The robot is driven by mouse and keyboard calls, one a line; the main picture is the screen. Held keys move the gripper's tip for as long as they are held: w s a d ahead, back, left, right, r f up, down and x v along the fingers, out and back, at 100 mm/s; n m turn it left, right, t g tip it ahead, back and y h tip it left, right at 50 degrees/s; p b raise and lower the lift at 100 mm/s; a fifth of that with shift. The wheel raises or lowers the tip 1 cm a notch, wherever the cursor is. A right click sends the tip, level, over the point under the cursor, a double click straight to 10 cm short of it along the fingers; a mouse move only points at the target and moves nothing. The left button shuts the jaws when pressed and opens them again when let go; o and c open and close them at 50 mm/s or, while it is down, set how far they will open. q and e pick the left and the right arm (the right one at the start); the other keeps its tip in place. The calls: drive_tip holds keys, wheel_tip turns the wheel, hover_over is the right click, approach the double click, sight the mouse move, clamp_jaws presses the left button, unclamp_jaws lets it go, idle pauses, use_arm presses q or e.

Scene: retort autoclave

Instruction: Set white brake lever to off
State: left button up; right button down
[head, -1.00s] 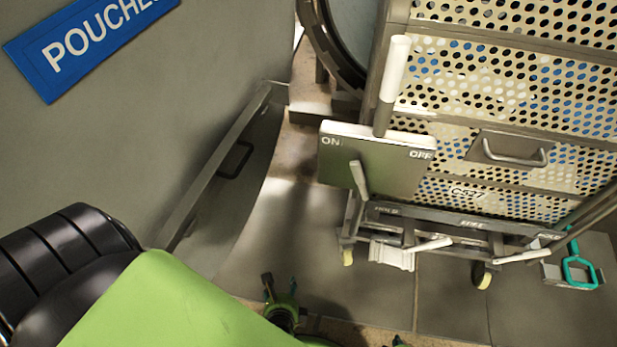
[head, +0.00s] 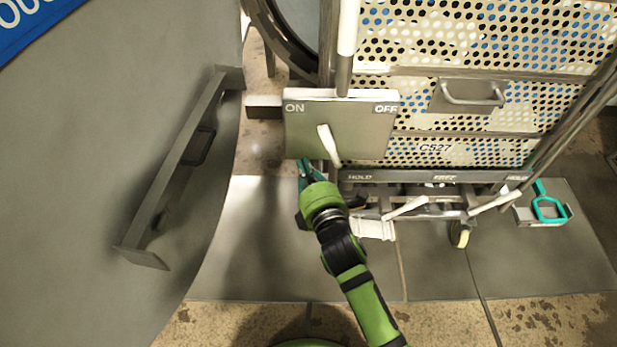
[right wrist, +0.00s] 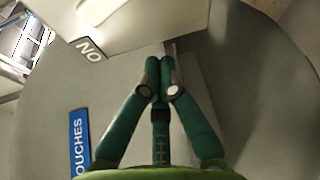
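A grey plate (head: 365,135) marked ON at its left and OFF at its right is mounted on the cart in the head view. A short white lever (head: 328,145) stands out from it, its free end leaning toward the ON side. My right gripper (head: 306,167) is at the plate's lower left edge, just left of the lever; I cannot tell whether they touch. In the right wrist view its teal fingertips (right wrist: 160,65) are together with nothing visible between them. The plate's ON label (right wrist: 89,49) appears there upside down. My left gripper is not in view.
The cart holds perforated trays (head: 470,35). A tall white handle (head: 348,30) rises above the plate. White pedals (head: 405,208) sit below labels HOLD and FREE. A grey cabinet with a rail (head: 180,165) stands left. A teal handle (head: 549,208) is at right. The floor in front is open.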

sight(330, 147)
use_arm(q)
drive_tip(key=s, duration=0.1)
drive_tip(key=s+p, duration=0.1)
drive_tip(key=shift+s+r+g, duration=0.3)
use_arm(e)
drive_tip(key=w, duration=0.1)
drive_tip(key=w+d, duration=0.1)
drive_tip(key=w, duration=0.1)
drive_tip(key=w+d+r, duration=0.1)
drive_tip(key=shift+w+d, duration=0.2)
drive_tip(key=shift+w, duration=0.15)
